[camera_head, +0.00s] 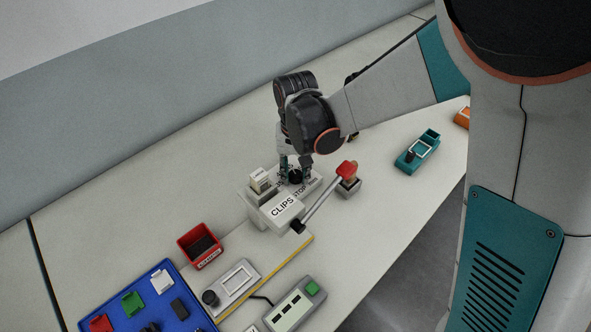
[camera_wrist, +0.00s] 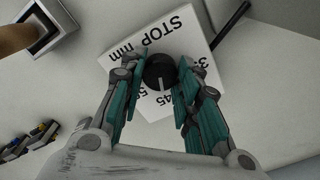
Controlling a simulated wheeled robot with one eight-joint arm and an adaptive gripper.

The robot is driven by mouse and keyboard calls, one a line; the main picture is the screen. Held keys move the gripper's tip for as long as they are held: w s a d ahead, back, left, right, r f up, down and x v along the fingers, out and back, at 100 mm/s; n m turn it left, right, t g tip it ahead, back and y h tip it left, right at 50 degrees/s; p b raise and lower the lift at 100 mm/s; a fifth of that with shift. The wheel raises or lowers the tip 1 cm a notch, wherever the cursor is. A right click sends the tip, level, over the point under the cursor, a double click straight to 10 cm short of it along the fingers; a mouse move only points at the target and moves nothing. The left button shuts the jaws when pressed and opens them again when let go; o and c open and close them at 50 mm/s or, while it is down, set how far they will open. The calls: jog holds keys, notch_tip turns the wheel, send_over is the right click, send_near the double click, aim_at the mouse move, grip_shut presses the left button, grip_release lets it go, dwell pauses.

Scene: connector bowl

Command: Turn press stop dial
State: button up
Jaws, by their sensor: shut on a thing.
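The press stop dial is a black round knob (camera_wrist: 159,72) with a pale pointer line, on a white plate (camera_wrist: 190,38) printed "STOP mm" with numbers around the knob. The pointer faces near the 45 mark in the wrist view. In the head view the dial (camera_head: 295,177) sits behind the white block marked "CLIPS" (camera_head: 281,209). My gripper (camera_wrist: 158,80) is over the plate with its teal fingers on both sides of the knob, shut on it. The gripper also shows in the head view (camera_head: 296,170), pointing down. Part of the number scale is hidden by the fingers.
A red bin (camera_head: 200,246), a blue tray (camera_head: 150,309) of small parts and a grey box with a green button (camera_head: 312,287) lie nearer. A teal device (camera_head: 417,151) lies right.

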aim_at(296, 174)
jog(key=shift+m, duration=0.3)
jog(key=o, duration=1.1)
jog(key=shift+r, duration=0.1)
notch_tip(296, 174, up, 7)
jog(key=shift+r, duration=0.15)
